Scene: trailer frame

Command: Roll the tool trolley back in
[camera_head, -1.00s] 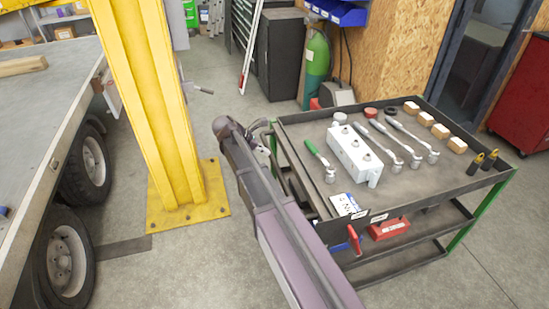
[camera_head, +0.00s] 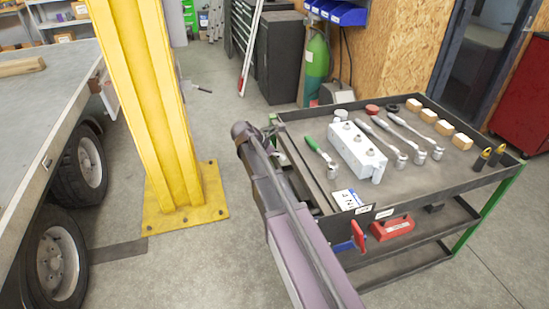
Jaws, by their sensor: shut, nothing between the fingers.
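The tool trolley (camera_head: 335,285) stands at right, a dark tiered cart with green posts. Its top tray (camera_head: 445,182) carries a white block (camera_head: 357,150), a green-handled ratchet (camera_head: 321,155), several wrenches (camera_head: 405,135) and small wooden blocks (camera_head: 444,127). A red clamp-like piece (camera_head: 357,237) and a red box (camera_head: 392,228) show at the lower shelf. My arm rises along the trolley's left side. My gripper (camera_head: 272,134) is shut and empty near the tray's far left corner, largely hidden behind my arm. I cannot tell whether it touches the trolley.
A yellow column (camera_head: 165,110) on a bolted base plate stands left of the trolley. A flatbed trailer (camera_head: 45,100) with wheels is at far left. A dark cabinet (camera_head: 280,60) and green gas cylinder (camera_head: 317,65) stand behind. Bare floor (camera_head: 215,130) lies between column and trolley.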

